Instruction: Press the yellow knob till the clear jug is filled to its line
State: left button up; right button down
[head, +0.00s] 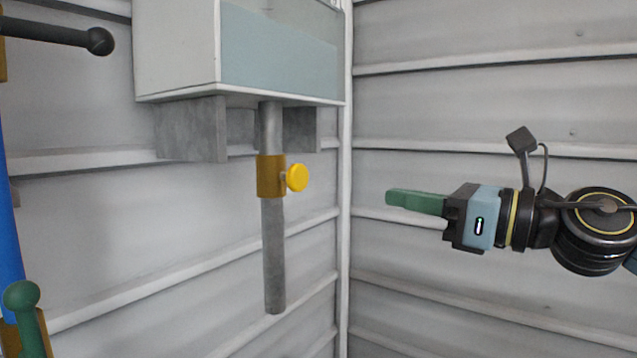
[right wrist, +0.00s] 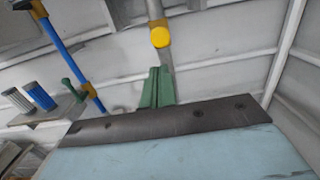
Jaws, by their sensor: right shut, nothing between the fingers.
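The yellow knob (head: 297,178) sticks out to the right from a brass collar (head: 270,176) on a grey vertical pipe (head: 273,255) under the hopper (head: 176,50). The knob also shows in the right wrist view (right wrist: 160,37), just beyond the fingertips. My right gripper (head: 392,198) has green fingers, shut and empty, pointing left, to the right of the knob and apart from it in the head view. Its fingers also show in the right wrist view (right wrist: 157,72). The clear jug is in neither view. My left gripper is not in view.
A blue pole (head: 10,200) stands at the far left, with a green-handled lever (head: 22,296) and a dark round-ended bar (head: 100,41). The space between the fingers and pipe looks clear.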

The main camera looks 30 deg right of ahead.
jog(key=p, duration=1.1)
send_near(302, 180)
jog(key=x, duration=0.4)
jog(key=shift+w+a+r, duration=0.15)
jog(key=shift+w+r, duration=0.1)
jog(key=shift+f+p+x, duration=0.2)
jog(key=shift+p+x, duration=0.7)
jog(key=shift+x, duration=0.25)
